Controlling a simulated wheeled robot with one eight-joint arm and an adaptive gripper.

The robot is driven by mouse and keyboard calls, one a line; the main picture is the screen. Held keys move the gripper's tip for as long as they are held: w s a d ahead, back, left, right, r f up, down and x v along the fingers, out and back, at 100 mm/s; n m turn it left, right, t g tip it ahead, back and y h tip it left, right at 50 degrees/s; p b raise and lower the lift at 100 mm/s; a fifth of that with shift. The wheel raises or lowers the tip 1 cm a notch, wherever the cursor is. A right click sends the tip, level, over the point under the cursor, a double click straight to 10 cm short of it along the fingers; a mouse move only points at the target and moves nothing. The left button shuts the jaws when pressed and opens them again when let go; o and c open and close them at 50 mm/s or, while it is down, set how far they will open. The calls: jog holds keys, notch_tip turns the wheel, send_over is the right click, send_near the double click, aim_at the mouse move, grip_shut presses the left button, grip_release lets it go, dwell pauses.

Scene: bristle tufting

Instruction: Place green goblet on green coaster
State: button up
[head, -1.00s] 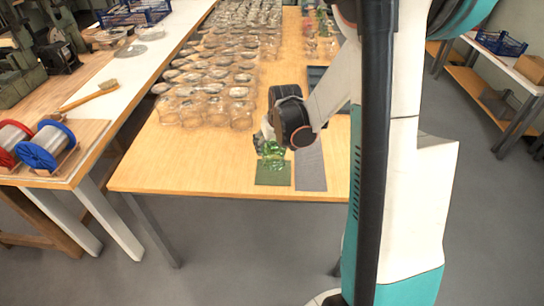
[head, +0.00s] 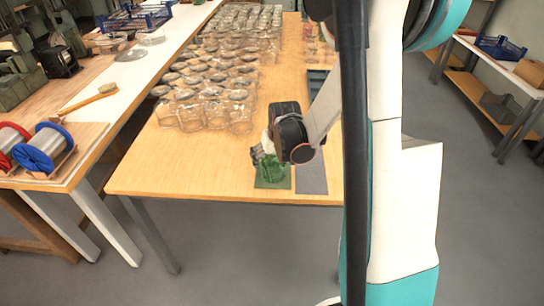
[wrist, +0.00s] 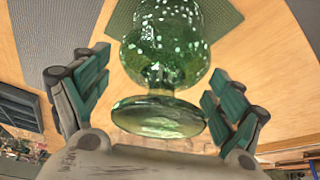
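The green goblet (head: 270,169) is clear green glass. It is over the green coaster (head: 272,184), a square at the table's front edge; the head view does not settle whether it touches. In the wrist view the goblet (wrist: 165,45) appears upside down, its round foot toward my palm and its bowl toward the green coaster (wrist: 222,14). My gripper (head: 262,153) is around the goblet's foot end. In the wrist view my gripper's fingers (wrist: 158,98) stand apart on both sides, with visible gaps to the glass. The bowl's rim is hidden.
A grey mat (head: 311,176) lies right beside the coaster. Many clear glasses (head: 215,115) stand in rows farther back on the wooden table. A dark tray (head: 318,80) is behind the mat. The table's left front area is bare.

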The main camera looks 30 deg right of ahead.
jog(key=shift+r, duration=0.15)
jog(key=shift+s+r+p, duration=0.1)
jog(key=shift+r+p, duration=0.25)
jog(key=p+v, duration=0.4)
jog(key=v, duration=0.7)
jog(key=shift+s, duration=0.15)
jog(key=shift+r, duration=0.1)
